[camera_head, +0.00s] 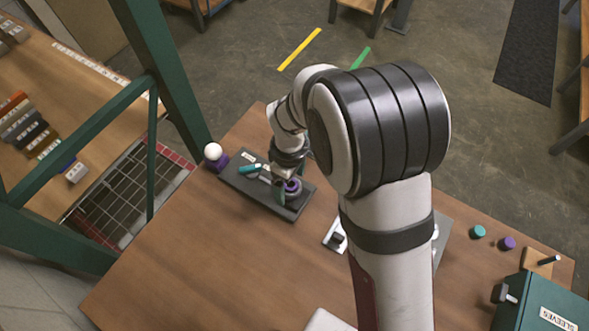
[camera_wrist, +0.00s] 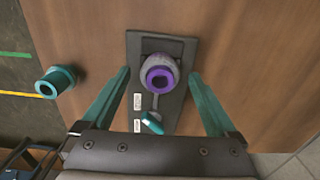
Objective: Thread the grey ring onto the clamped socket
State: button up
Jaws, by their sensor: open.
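The purple socket (camera_wrist: 160,80) stands upright on the dark fixture plate (camera_wrist: 177,112), with its round open top facing the wrist camera. The grey ring (camera_wrist: 157,61) appears around the socket below its purple rim. I cannot tell clearly where the ring ends and the grey clamp begins. A teal-ended clamp lever (camera_wrist: 152,122) points toward my palm. My gripper (camera_wrist: 159,74) is open, with one teal finger on each side of the socket and ring, and gaps show on both sides. In the head view the socket (camera_head: 292,186) is partly hidden by my gripper.
A teal sleeve (camera_wrist: 56,81) is on the table left of the plate in the wrist view. A white ball on a purple base (camera_head: 214,156) is beside the plate. A teal SLEEVES box (camera_head: 540,305) is at the right. The table's front left is clear.

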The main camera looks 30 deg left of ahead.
grip_shut()
dwell(0.8)
jog(key=shift+f, duration=0.15)
jog(key=m, duration=0.6)
jog(key=shift+f+m, duration=0.1)
jog(key=shift+m, duration=0.3)
jog(key=m, duration=1.1)
jog(key=shift+f+m, duration=0.1)
jog(key=shift+m, duration=0.3)
jog(key=m, duration=0.8)
jog(key=shift+d+m, duration=0.1)
jog(key=shift+m, duration=0.3)
